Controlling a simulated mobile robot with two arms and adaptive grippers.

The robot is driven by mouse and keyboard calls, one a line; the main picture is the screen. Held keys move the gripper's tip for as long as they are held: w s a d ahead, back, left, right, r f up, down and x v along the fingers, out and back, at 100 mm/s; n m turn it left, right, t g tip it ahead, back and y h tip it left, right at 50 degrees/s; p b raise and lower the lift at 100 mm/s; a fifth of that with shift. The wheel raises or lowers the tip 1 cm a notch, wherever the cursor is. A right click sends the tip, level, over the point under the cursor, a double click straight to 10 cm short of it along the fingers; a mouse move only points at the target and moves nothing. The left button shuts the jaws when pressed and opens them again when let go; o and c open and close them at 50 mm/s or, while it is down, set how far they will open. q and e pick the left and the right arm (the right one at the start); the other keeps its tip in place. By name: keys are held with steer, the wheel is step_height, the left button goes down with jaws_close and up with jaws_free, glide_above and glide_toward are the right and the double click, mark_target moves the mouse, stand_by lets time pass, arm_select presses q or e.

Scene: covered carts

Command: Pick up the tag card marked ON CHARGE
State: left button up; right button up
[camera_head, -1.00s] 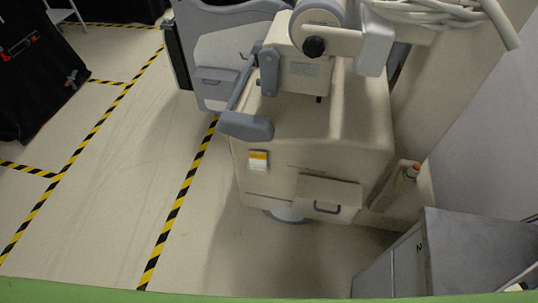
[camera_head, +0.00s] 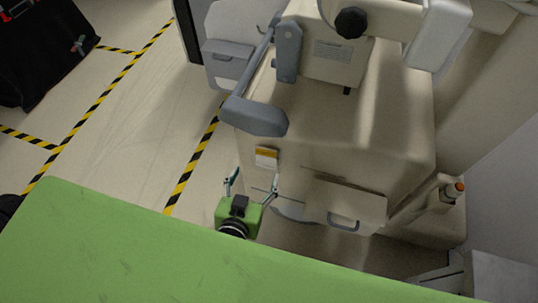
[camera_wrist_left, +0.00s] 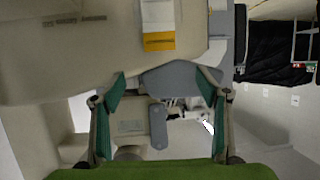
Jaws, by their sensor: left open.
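A small white tag card with an orange-yellow band (camera_head: 266,157) is on the front face of the beige machine (camera_head: 340,130). Its lettering is too small to read. In the left wrist view the card (camera_wrist_left: 158,18) shows upside down at the top, hanging flat against the beige panel. My left gripper (camera_head: 251,187) is just below and in front of the card, its two fingers spread and nothing between them. In the left wrist view the open fingers (camera_wrist_left: 161,84) are apart from the card. My right gripper is not in view.
A drawer-like box with a handle (camera_head: 344,212) sticks out right of the card. A grey padded arm (camera_head: 255,116) overhangs above it. Open floor with striped tape (camera_head: 193,166) lies left.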

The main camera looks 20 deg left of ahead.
arm_select(q)
glide_toward(266, 150)
steer(key=w, duration=0.2)
steer(key=shift+f+p+x, duration=0.1)
steer(key=shift+p+x, duration=0.4)
steer(key=shift+x, duration=1.05)
steer(key=shift+f+p+x, duration=0.15)
steer(key=shift+p+x, duration=0.35)
steer(key=shift+x, duration=1)
steer(key=shift+s, duration=0.1)
steer(key=c, duration=1.1)
